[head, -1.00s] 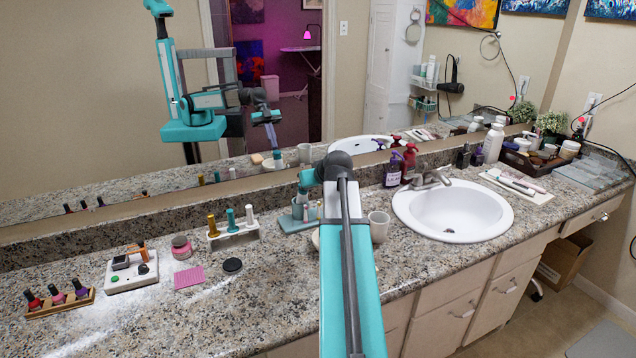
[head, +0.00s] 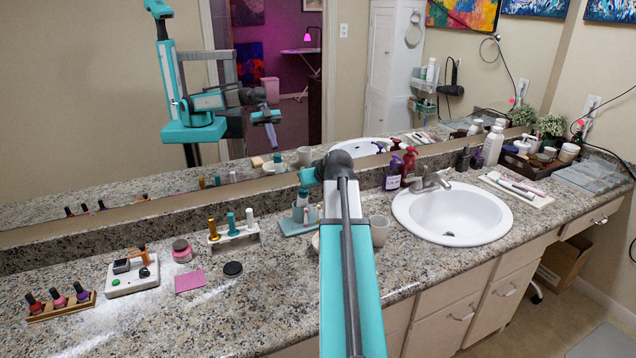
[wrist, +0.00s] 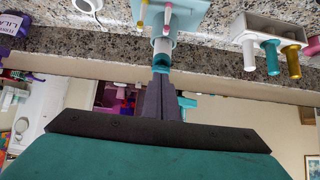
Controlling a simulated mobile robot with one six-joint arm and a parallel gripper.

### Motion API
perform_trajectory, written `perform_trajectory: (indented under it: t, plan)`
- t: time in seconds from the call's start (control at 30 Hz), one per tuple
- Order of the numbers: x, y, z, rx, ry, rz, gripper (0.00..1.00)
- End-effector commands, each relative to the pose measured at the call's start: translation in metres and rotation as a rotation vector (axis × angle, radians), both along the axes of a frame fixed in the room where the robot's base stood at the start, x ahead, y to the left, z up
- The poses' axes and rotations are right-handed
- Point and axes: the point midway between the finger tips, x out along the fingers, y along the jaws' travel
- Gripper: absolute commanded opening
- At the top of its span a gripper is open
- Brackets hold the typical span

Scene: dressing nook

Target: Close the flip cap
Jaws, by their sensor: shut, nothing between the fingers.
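A small teal and white bottle (wrist: 162,48) stands at a teal tray, close to my fingertips in the wrist view. Its teal top (head: 302,197) shows left of my arm in the head view. How far its flip cap is open I cannot tell. My gripper (wrist: 161,76) is shut and empty, its dark fingers held together with their tips at the bottle's top. Whether they touch it is unclear. In the head view my arm hides the gripper, but its reflection shows in the mirror above the bottle's reflection.
The teal tray (head: 292,228) also holds slim pink and yellow-tipped items. A white rack (head: 233,238) with several capped tubes stands left of it. A cup (head: 379,230) stands right of my arm, before the sink (head: 452,212). The mirror is close behind.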

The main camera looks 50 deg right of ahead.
Motion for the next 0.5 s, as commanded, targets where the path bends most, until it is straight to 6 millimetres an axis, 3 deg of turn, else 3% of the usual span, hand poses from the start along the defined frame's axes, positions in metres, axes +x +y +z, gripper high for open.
perform_trajectory:
  t: [0.27, 0.5]
  plan:
    - [0.0, 0.0, 0.001, 0.0, 0.0, 0.0, 0.0]
    - [0.001, 0.0, 0.015, 0.0, 0.0, 0.001, 0.0]
